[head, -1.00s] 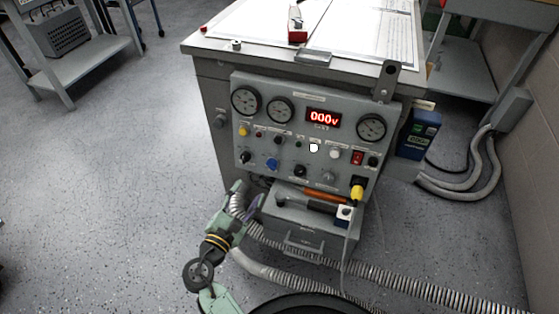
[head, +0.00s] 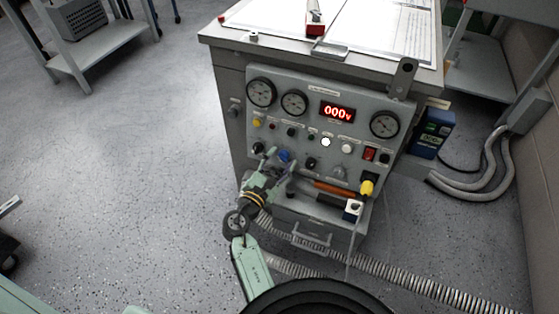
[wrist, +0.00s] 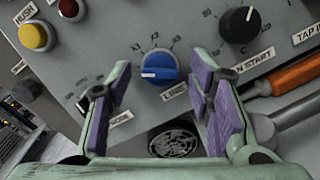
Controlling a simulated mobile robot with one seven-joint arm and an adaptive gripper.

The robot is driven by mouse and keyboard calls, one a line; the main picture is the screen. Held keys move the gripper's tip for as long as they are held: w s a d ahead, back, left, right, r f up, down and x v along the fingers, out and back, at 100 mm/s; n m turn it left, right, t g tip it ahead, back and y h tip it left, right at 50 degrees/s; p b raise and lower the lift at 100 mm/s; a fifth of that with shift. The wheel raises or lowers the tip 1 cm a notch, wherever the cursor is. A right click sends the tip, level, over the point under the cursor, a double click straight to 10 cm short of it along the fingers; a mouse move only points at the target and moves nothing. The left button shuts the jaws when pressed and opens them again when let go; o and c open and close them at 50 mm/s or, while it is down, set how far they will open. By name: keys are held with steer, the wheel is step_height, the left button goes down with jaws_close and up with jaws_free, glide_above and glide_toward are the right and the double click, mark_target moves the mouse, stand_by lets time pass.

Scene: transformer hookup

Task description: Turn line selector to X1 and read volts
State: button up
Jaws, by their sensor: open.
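The blue selector knob (head: 284,156) is on the lower left of the grey panel (head: 262,78). In the wrist view the blue knob (wrist: 159,68) shows a white mark at its left side, and a label starting "LINE" sits at its lower right. The red display (head: 338,112) reads 000v. My gripper (head: 274,174) is just in front of the panel. In the wrist view my gripper (wrist: 160,90) is open, its purple-padded fingers on either side of the knob's lower part in the picture, apparently not touching it.
A black knob (wrist: 239,24) is to the right of the blue one, and yellow (wrist: 34,36) and red (wrist: 71,9) buttons are at upper left. Ribbed hoses (head: 400,280) run along the floor.

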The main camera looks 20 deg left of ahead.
jaws_close()
stand_by(0.6)
steer(key=shift+m, duration=0.3)
steer(key=m+b, duration=0.1)
steer(key=m, duration=0.2)
steer(key=shift+m+h, duration=0.3)
steer(key=shift+h, duration=0.1)
steer(key=shift+r+m+g+h+b, duration=0.1)
steer(key=shift+m+g+h+b, duration=0.4)
steer(key=shift+m, duration=1.6)
steer(key=shift+a, duration=0.1)
jaws_free()
